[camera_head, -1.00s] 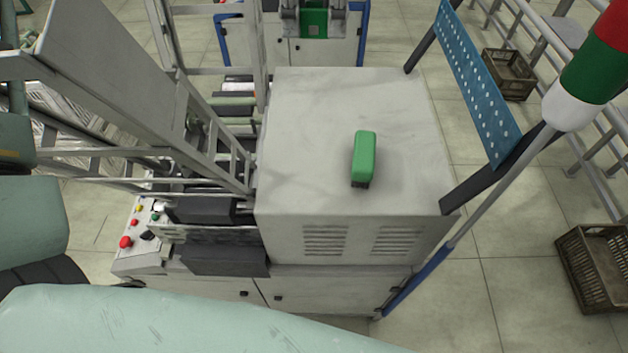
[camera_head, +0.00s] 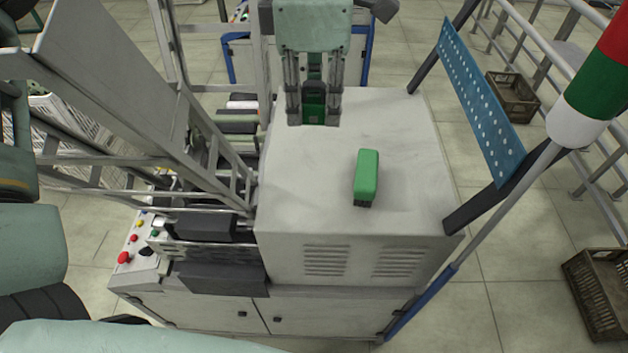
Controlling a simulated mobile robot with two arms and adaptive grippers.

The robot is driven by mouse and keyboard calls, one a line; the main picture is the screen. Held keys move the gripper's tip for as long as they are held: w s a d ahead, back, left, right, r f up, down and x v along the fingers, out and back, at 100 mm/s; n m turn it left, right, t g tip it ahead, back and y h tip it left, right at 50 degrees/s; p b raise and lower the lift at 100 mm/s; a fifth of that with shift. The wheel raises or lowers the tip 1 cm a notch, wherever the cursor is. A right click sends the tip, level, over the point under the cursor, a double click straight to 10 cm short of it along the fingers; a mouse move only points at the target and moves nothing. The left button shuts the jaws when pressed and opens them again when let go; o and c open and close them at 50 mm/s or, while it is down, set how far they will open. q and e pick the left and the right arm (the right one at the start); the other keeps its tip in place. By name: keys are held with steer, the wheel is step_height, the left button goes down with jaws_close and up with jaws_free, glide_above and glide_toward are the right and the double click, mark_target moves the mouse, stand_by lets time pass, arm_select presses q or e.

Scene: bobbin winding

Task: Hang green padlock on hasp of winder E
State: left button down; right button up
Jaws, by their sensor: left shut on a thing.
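My left gripper (camera_head: 314,106) is at the top middle, fingers pointing down over the far edge of the pale grey machine housing (camera_head: 300,190). It is shut on a green block-shaped thing with a dark part, which looks like the green padlock (camera_head: 314,112); the fingers partly hide it. Whether it touches the housing I cannot tell. A second green object (camera_head: 367,175), rounded and elongated with a dark end, lies on the housing top, to the right and nearer. I cannot make out a hasp or a letter E. My right gripper is not in view.
A slanted metal frame (camera_head: 130,90) stands left of the housing. A control panel with a red button (camera_head: 124,258) is at lower left. A blue perforated panel (camera_head: 480,95) and a signal light pole (camera_head: 500,220) stand on the right. Brown crates (camera_head: 600,290) are on the floor.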

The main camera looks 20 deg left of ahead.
arm_select(q)
steer(key=p, duration=0.3)
glide_above(314, 197)
step_height(314, 197, down, 14)
steer(key=shift+f, duration=0.2)
step_height(314, 197, down, 4)
steer(key=shift+f+p, duration=0.15)
steer(key=shift+p, duration=0.15)
steer(key=shift+w+f, duration=0.1)
steer(key=shift+f, duration=0.1)
steer(key=shift+f, duration=0.1)
steer(key=shift+f+b, duration=0.1)
steer(key=shift+b, duration=0.2)
steer(key=c, duration=1.7)
jaws_free()
steer(key=shift+o, duration=0.2)
